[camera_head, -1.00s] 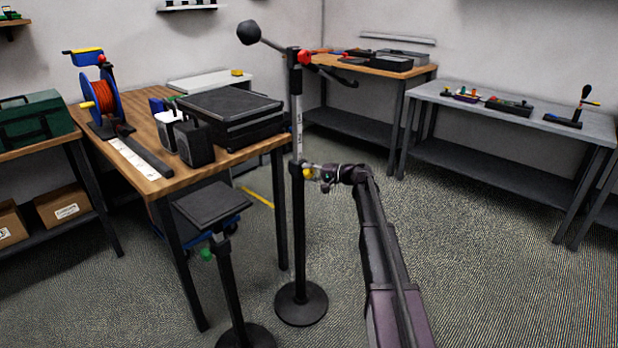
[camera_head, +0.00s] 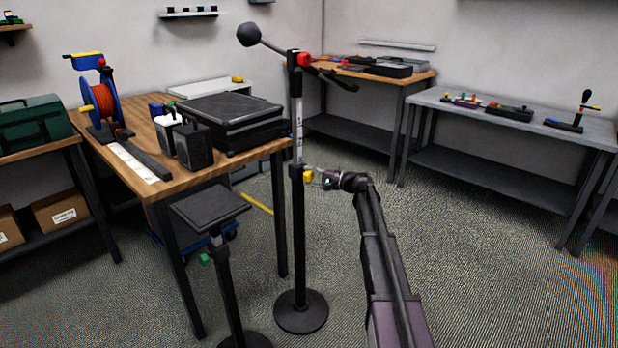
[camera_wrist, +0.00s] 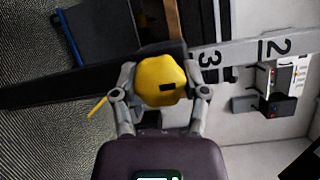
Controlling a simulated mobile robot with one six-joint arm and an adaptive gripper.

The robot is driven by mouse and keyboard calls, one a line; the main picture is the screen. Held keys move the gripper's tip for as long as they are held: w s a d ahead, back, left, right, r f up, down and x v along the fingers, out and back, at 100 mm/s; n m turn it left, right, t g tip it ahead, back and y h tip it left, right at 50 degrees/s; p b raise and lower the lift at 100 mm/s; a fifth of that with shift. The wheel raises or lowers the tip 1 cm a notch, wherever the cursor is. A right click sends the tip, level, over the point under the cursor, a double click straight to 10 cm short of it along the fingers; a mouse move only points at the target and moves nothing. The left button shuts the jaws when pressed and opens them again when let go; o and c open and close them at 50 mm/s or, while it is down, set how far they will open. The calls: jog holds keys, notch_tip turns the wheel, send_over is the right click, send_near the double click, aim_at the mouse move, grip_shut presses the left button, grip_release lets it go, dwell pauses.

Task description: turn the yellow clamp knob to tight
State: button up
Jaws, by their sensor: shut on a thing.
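The yellow clamp knob (camera_head: 308,174) sits partway up the side of a black and silver stand (camera_head: 299,225). A numbered scale (camera_wrist: 240,50) showing 2 and 3 runs along the silver upper tube beside the knob.
A wooden workbench (camera_head: 150,192) with a cable reel (camera_head: 103,98) and black cases stands left of the stand. A shorter black stand (camera_head: 210,205) is close by. A grey bench (camera_head: 510,128) stands at the right. The floor between is clear.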

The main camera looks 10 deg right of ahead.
jog(key=o, duration=1.2)
jog(key=shift+a, duration=0.1)
jog(key=shift+c, duration=0.2)
jog(key=v, duration=0.7)
jog(key=shift+d, duration=0.3)
jog(key=shift+s, duration=0.15)
